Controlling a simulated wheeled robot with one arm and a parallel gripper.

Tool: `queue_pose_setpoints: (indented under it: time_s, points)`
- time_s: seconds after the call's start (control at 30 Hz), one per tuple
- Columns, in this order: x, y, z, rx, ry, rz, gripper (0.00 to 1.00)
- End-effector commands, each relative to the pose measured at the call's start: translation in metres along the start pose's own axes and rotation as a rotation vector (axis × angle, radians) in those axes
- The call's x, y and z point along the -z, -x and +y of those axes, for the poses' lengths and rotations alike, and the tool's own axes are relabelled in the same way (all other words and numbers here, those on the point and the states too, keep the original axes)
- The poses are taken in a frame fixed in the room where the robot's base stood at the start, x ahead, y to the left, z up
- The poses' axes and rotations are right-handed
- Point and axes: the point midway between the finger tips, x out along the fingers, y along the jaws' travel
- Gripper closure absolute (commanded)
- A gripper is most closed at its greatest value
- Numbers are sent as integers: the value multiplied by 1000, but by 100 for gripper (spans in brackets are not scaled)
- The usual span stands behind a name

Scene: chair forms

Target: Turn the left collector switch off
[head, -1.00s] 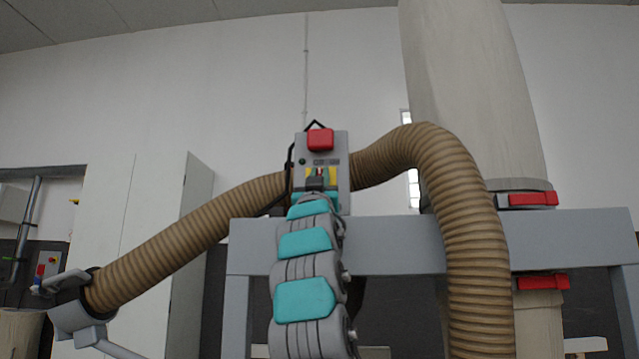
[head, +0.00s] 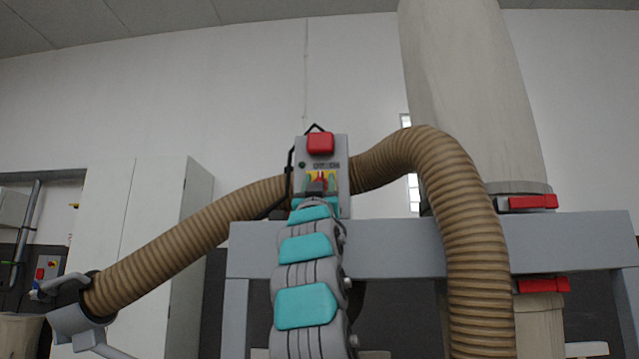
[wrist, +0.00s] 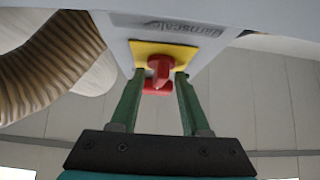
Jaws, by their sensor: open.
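The collector switch is a red rotary knob (wrist: 158,68) on a yellow plate (wrist: 172,52), seen close in the wrist view. It sits on the grey switch box (head: 341,170), whose square red cover (head: 320,143) is above the knob. In the wrist view my gripper (wrist: 159,80) is open, with one green finger on each side of the knob. I cannot tell whether either finger touches it. In the head view my gripper (head: 317,188) is just below the yellow plate and hides its lower part.
A brown ribbed hose (head: 455,190) arches behind and right of the box. A grey frame beam (head: 400,246) runs behind my arm. A pale filter bag (head: 470,90) stands at the right. Another red switch (head: 40,273) is on a box at the far left.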

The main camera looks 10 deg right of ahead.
Motion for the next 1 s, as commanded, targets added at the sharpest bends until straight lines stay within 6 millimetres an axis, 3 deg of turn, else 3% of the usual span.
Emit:
queue_pose_setpoints:
  time_s: [0.6,1.0]
  points:
    - [-3,67,1,-1,-1,2,54]
    - [-1,75,0,1,0,-1,54]
